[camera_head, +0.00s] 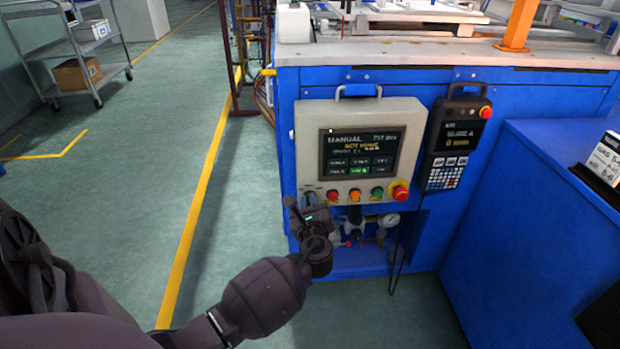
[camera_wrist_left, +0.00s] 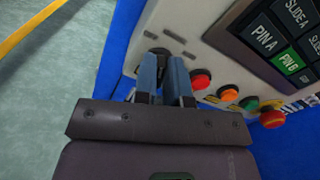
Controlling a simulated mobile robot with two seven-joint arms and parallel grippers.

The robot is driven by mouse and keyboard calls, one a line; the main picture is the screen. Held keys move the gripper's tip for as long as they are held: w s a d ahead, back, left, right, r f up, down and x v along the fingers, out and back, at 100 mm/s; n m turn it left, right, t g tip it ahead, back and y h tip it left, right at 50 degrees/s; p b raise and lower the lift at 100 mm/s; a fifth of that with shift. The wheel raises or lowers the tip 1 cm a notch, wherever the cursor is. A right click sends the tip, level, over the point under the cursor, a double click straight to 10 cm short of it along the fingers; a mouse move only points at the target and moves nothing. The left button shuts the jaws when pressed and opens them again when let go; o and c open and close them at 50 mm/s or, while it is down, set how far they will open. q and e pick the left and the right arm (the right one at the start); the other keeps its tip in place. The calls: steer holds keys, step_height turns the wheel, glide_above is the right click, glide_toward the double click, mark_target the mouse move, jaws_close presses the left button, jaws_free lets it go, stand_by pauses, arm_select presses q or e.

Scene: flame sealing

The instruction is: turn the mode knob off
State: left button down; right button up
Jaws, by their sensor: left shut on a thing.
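The mode knob (camera_wrist_left: 158,52) is a small dark knob at the lower left of the control panel's face, left of the red button. In the left wrist view my left gripper (camera_wrist_left: 165,60) has its two fingers shut on it, covering most of it. In the head view my left gripper (camera_head: 303,207) is at the panel's lower left corner and hides most of the knob. The beige control panel (camera_head: 308,140) has a dark screen (camera_head: 361,152) reading MANUAL. My right gripper is not in view.
Right of the knob are a red button (camera_head: 333,196), an orange button (camera_head: 355,194), a green button (camera_head: 378,192) and a red emergency stop (camera_head: 400,191). A handheld pendant (camera_head: 455,140) hangs to the right. A gauge (camera_head: 391,220) and valves sit below. Open floor lies left.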

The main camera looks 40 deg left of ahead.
arm_select(q)
steer(key=n, duration=0.4)
steer(key=shift+s+f+n+b, duration=0.15)
steer(key=shift+f+n+b, duration=0.05)
steer(key=shift+n+b, duration=0.2)
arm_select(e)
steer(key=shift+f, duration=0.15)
arm_select(q)
steer(key=shift+n, duration=0.3)
steer(key=c, duration=1.2)
jaws_free()
steer(key=shift+r, duration=0.1)
steer(key=p+v, duration=0.2)
steer(key=v, duration=1)
steer(key=shift+a, duration=0.1)
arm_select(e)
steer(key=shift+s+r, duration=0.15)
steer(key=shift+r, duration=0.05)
